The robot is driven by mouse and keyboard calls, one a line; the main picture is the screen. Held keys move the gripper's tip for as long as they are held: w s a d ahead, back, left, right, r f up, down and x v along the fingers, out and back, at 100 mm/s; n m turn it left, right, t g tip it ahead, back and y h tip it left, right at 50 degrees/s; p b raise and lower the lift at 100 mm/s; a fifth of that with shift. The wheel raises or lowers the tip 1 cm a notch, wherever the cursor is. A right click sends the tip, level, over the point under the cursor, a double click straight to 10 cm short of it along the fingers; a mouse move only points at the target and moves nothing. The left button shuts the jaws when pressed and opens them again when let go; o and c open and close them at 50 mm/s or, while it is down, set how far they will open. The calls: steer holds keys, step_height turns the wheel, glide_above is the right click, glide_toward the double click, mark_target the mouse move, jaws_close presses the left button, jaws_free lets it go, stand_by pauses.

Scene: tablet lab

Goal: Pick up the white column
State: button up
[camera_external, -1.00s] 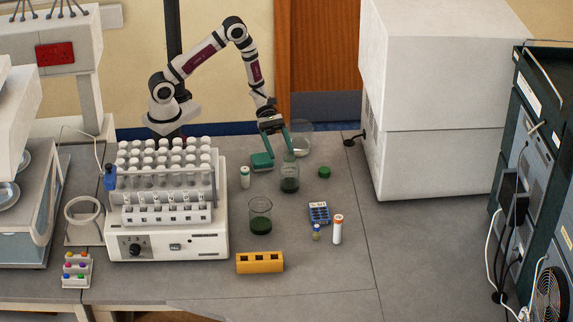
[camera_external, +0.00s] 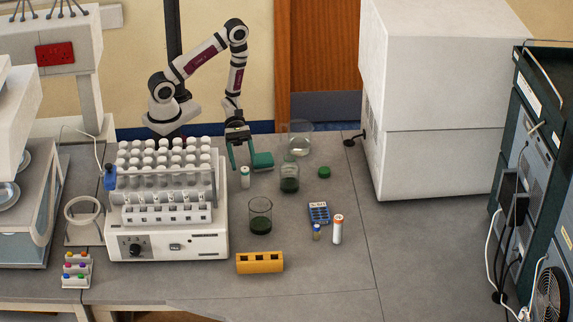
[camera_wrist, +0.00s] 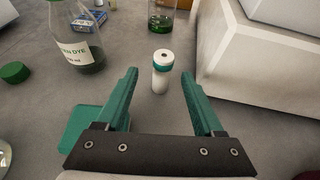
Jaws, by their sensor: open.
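The white column (camera_external: 245,181) with a teal band near its top stands upright on the bench, just right of the large white rack machine. In the wrist view, the white column (camera_wrist: 160,82) stands ahead, lined up with the gap between my fingers. My gripper (camera_external: 242,167) is open and empty, pointing down just behind the column. In the wrist view, the green fingers of my gripper (camera_wrist: 160,71) are spread wide, with the column apart from both.
A teal block (camera_external: 262,160) lies close to the right of my gripper. A dye bottle (camera_external: 289,182) and a clear beaker (camera_external: 300,145) stand further right. A beaker of green liquid (camera_external: 261,222) stands in front. The tube rack machine (camera_external: 190,243) is close on the left.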

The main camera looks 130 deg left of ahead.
mark_target(245, 174)
steer(key=x, duration=0.5)
steer(key=shift+d, duration=0.15)
jaws_close()
